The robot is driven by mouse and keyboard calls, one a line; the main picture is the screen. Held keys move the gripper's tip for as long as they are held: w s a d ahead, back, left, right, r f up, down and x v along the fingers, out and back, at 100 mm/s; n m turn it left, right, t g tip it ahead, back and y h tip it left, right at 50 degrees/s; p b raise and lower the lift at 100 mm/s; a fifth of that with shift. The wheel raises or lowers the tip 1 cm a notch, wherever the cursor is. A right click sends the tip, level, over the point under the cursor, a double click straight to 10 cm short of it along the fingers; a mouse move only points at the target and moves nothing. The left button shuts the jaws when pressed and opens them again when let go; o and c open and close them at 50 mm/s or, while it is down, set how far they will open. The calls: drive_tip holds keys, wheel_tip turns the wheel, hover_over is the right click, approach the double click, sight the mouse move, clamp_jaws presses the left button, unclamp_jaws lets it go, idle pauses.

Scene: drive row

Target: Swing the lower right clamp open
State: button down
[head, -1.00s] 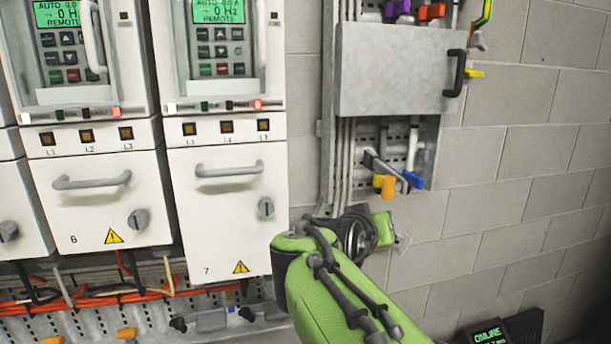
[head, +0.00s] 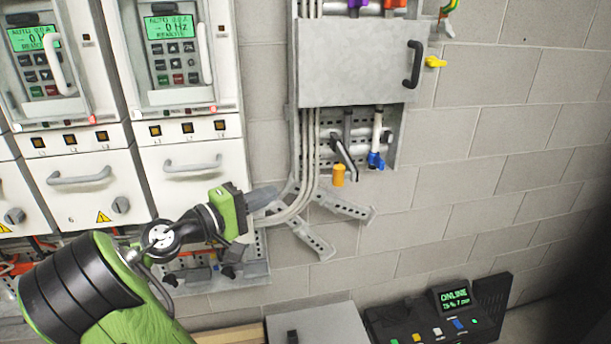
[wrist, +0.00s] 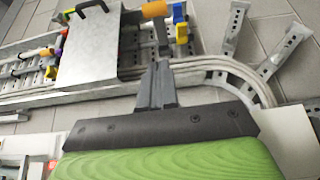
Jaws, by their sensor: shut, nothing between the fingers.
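The lower right clamp (head: 376,160) has a blue end and hangs under the grey cover, beside a pale vertical pipe. In the wrist view, a blue piece (wrist: 179,12) at the top looks like the same clamp. Left of it is a dark lever with an orange end (head: 338,176), slanting down. My gripper (head: 264,197) is shut and empty, pointing right in front of the bent cables, below and left of both clamps and apart from them. Its closed fingers (wrist: 155,85) show in the wrist view, pointing towards the cover's edge.
A grey cover (head: 355,62) with a black handle (head: 413,64) stands above the clamps. A yellow lever (head: 435,62) sticks out at its right. Pale cables (head: 300,195) bend by two perforated brackets (head: 343,207). Drive cabinets (head: 185,165) stand left; a console (head: 440,315) is below. Bare wall is right.

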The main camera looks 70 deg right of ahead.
sight(334, 178)
drive_tip(key=s+a+p+x, duration=0.1)
drive_tip(key=s+x, duration=0.1)
drive_tip(key=x, duration=1)
drive_tip(key=shift+s, duration=0.35)
drive_tip(key=shift+s, duration=0.9)
drive_tip(key=shift+w, duration=0.15)
